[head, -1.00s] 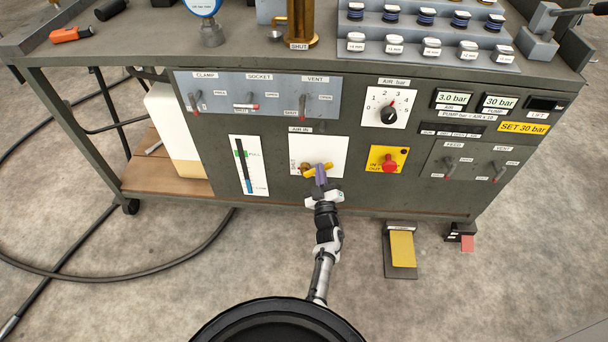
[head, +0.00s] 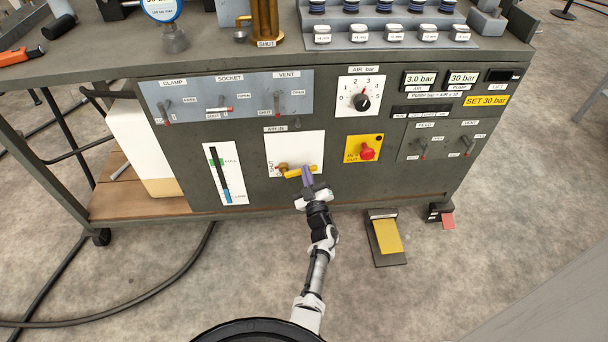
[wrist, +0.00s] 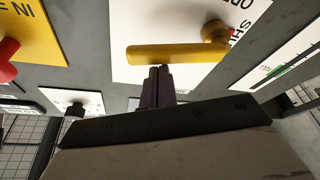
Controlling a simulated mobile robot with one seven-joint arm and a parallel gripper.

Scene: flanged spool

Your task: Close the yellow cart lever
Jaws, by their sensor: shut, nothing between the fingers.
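The yellow cart lever (head: 299,171) is on the white AIR IN plate (head: 310,145) on the cart's front panel. It points right from its brass pivot (head: 283,168), close to level. In the wrist view the yellow lever (wrist: 165,54) runs left from the brass pivot (wrist: 214,34). My gripper (head: 307,174) has its purple fingers shut and empty at the lever's free half. In the wrist view the shut fingertips (wrist: 158,74) are right against or just short of the lever's near edge; I cannot tell whether they touch. The fingers hide little of the lever.
A red button on a yellow plate (head: 366,149) sits right of the lever. A level gauge (head: 224,174) is to its left. CLAMP, SOCKET and VENT switches (head: 230,97) are above. A yellow pedal (head: 388,237) stands on the floor at right.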

